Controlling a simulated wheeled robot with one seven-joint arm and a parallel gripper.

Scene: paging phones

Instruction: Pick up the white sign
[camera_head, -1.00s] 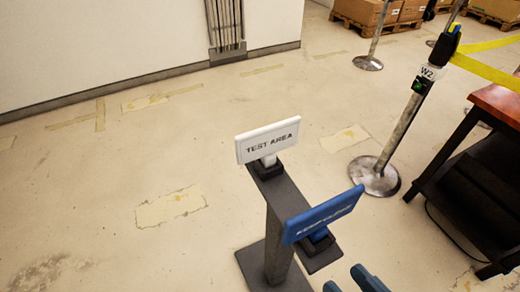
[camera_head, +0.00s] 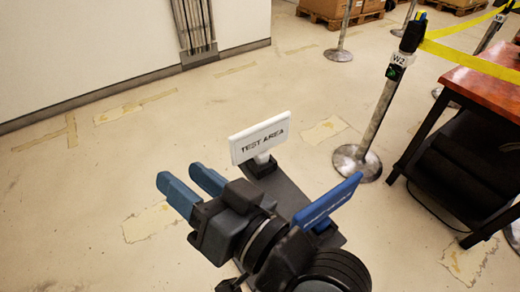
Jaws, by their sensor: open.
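The white sign (camera_head: 260,138), lettered "TEST AREA", stands upright on the far end of a dark grey stand (camera_head: 290,190). A blue sign (camera_head: 328,202) stands on the nearer end of the same stand, partly hidden by my arm. My gripper (camera_head: 190,188) is open and empty, with two blue fingers pointing up and left. In the picture it is to the left of and below the white sign, apart from it. My gripper and wrist hide the lower part of the stand.
A metal post (camera_head: 380,110) labelled W2 with yellow tape (camera_head: 465,58) stands to the right. A table with a reddish top (camera_head: 485,88) is at the right edge. Boxes on pallets (camera_head: 340,10) are at the back. The floor left of the stand is clear.

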